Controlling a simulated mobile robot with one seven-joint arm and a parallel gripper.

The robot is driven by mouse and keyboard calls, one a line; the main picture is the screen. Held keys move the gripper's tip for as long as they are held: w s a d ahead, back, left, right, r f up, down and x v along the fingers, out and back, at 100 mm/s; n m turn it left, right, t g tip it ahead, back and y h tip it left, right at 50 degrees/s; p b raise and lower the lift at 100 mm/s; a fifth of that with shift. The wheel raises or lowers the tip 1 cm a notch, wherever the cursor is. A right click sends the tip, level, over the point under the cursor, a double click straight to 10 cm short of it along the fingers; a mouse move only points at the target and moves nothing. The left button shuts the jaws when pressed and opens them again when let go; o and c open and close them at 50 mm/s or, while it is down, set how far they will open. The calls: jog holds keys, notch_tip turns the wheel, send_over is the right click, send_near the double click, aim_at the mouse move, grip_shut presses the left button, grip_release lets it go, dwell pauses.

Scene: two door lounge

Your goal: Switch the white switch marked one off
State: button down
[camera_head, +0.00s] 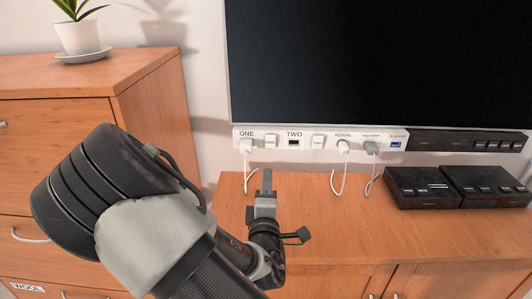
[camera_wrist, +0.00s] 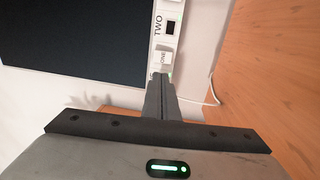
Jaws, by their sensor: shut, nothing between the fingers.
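The white switch marked ONE (camera_head: 270,141) sits on a white socket strip (camera_head: 307,145) under the black screen, just right of a plugged socket labelled ONE. It also shows in the wrist view (camera_wrist: 164,57), just beyond my fingertips. My gripper (camera_head: 267,172) is shut and empty. In the head view it points up at the strip from below the switch. In the wrist view my gripper (camera_wrist: 160,80) overlaps the strip's near end. I cannot tell whether the fingers touch the strip, or which way the switch is set.
A white plug (camera_head: 245,146) with a hanging cable is left of the switch, with a small green light beside it. The switch marked TWO (camera_head: 318,141) is further right. Black boxes (camera_head: 425,187) stand on the wooden cabinet (camera_head: 345,225). A taller drawer unit (camera_head: 60,115) stands left.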

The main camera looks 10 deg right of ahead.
aim_at(268, 139)
jog(key=shift+r, duration=0.15)
jog(key=b+x, duration=0.2)
jog(key=x, duration=1.1)
jog(key=shift+w, duration=0.35)
jog(key=shift+w+r, duration=0.1)
jog(key=shift+w, duration=0.1)
